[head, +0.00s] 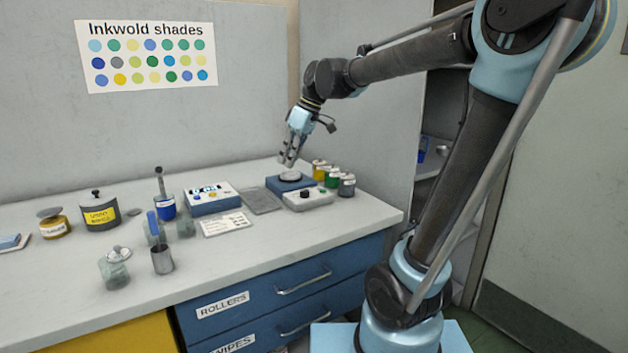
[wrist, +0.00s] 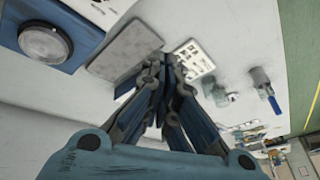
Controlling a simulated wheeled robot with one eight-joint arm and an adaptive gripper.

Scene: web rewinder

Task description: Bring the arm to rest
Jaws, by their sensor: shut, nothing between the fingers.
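My gripper (head: 288,161) hangs at the end of my raised arm, above the back right of the counter (head: 190,277). Its fingers point down, just over a blue device with a round grey top (head: 290,180). In the wrist view my gripper (wrist: 162,60) shows its fingertips together with nothing held between them. The blue device with the round top (wrist: 45,42) lies to the left of the fingers there. I cannot tell the exact height of the fingertips above the device.
A grey control box (head: 308,199) and several small jars (head: 346,186) stand right of the gripper. A grey flat plate (head: 262,200), a blue-white device (head: 212,198), a printed card (head: 227,224) and a metal cup (head: 162,259) lie leftward. The counter's front edge is mostly clear.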

